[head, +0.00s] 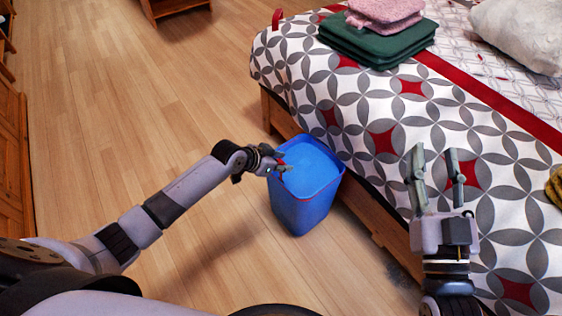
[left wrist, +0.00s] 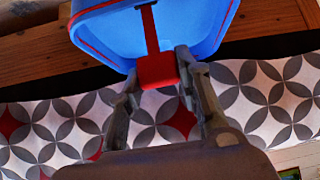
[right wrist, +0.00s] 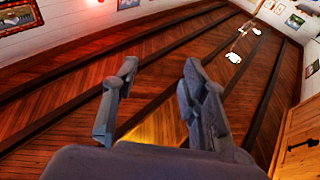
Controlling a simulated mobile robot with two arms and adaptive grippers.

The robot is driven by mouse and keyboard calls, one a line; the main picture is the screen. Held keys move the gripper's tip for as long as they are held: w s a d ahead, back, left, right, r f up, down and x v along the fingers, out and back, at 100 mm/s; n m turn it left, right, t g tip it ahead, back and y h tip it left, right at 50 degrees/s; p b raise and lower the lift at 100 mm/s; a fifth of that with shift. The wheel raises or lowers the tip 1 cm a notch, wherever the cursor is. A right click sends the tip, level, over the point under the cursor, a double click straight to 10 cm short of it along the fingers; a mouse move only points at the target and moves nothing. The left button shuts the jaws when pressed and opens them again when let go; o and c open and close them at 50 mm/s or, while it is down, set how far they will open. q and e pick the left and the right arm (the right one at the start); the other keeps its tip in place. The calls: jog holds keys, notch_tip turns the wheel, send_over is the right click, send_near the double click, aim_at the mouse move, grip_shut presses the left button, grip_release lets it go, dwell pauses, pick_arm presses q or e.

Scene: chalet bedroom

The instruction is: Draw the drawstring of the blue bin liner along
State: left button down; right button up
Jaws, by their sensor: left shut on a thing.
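The blue bin (head: 302,212) stands upright on the floor against the bed's side, with the light blue liner (head: 312,165) in its mouth. A red drawstring (left wrist: 151,30) runs along the liner to a red pull tab (left wrist: 156,71). My left gripper (head: 284,168) is at the bin's left rim, its fingers closed on either side of the red tab. In the head view the gripper hides most of the tab. My right gripper (head: 436,165) is open and empty above the bed's near edge, to the right of the bin.
The bed (head: 335,108) with a patterned cover is right behind the bin. Folded green cloths (head: 375,42) and pink cloths (head: 384,14) lie on it. A white pillow (head: 520,35) is at the far right. The wooden floor (head: 130,110) left of the bin is clear.

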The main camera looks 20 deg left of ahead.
pick_arm(q)
jog(key=shift+r+p, duration=0.45)
jog(key=shift+r, duration=0.1)
pick_arm(e)
notch_tip(320, 180, down, 6)
jog(key=g+h, duration=0.1)
jog(key=g, duration=0.2)
jog(key=shift+w+d+g, duration=0.25)
jog(key=shift+d+g, duration=0.1)
jog(key=shift+g, duration=0.05)
pick_arm(q)
jog(key=c, duration=1.1)
grip_release()
jog(key=shift+s, duration=0.1)
jog(key=v, duration=1.2)
jog(key=shift+d, duration=0.1)
